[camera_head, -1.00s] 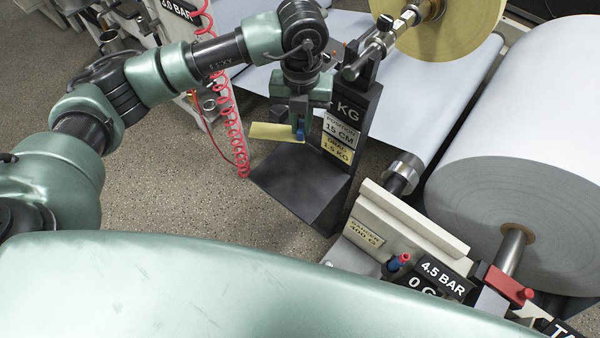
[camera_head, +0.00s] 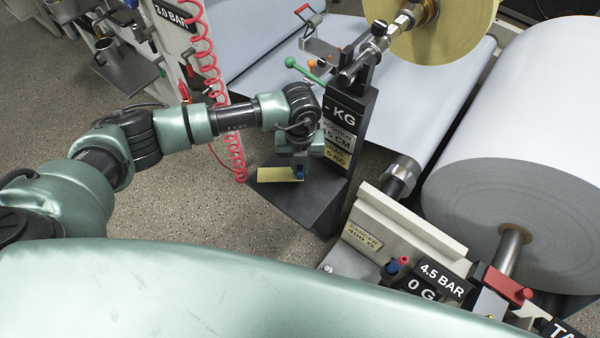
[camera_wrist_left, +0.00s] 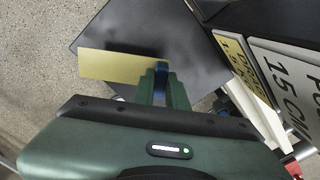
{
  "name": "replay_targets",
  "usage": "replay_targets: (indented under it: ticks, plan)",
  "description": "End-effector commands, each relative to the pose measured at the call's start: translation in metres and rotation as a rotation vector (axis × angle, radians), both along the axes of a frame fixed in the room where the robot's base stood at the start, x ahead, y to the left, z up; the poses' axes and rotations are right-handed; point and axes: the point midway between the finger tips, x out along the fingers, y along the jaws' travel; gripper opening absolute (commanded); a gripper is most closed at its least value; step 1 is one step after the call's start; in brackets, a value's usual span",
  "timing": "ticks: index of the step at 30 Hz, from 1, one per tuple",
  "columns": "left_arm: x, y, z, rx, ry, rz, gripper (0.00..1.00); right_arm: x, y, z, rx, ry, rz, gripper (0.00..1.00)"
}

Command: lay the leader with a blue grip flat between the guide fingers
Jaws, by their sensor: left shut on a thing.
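The leader (camera_head: 279,174) is a flat pale-yellow strip with a small blue grip (camera_head: 299,177) at its right end. My left gripper (camera_head: 300,171) is shut on the blue grip, pointing down. In the left wrist view the leader (camera_wrist_left: 112,65) sticks out to the left of my left gripper (camera_wrist_left: 161,80), over the dark plate (camera_wrist_left: 90,38). The strip looks about level. I cannot tell whether it touches the plate. I cannot make out the guide fingers. My right gripper is out of view.
The black stand (camera_head: 352,135) with KG and CM labels rises just right of my left gripper, from the dark plate (camera_head: 308,208). A coiled red hose (camera_head: 213,65) hangs to the left. A large white paper roll (camera_head: 520,160) and a yellow roll (camera_head: 445,25) stand to the right.

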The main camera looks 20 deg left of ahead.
Motion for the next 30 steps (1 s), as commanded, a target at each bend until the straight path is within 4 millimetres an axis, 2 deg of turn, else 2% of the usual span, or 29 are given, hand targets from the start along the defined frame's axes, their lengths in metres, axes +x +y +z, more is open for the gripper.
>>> replay_targets:
  ticks: [6, 9, 21, 22, 24, 30]
  plan:
    - [-0.001, 0.000, -0.032, 0.001, 0.003, 0.000, 0.00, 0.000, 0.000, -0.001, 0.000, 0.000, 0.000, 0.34]
    - [-0.001, 0.000, -0.041, 0.001, 0.001, 0.000, 0.00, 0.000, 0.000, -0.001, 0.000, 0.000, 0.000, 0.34]
    - [0.000, 0.000, -0.047, 0.000, 0.001, -0.001, 0.00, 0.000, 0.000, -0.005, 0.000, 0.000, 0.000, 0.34]
    - [0.000, 0.000, -0.047, 0.000, 0.000, -0.001, 0.16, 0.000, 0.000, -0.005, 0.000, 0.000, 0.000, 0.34]
    - [0.000, 0.000, -0.046, 0.000, 0.000, -0.001, 0.35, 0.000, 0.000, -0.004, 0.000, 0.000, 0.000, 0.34]
    - [0.000, 0.000, -0.045, 0.000, 0.001, -0.001, 0.35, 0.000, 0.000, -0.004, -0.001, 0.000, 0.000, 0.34]
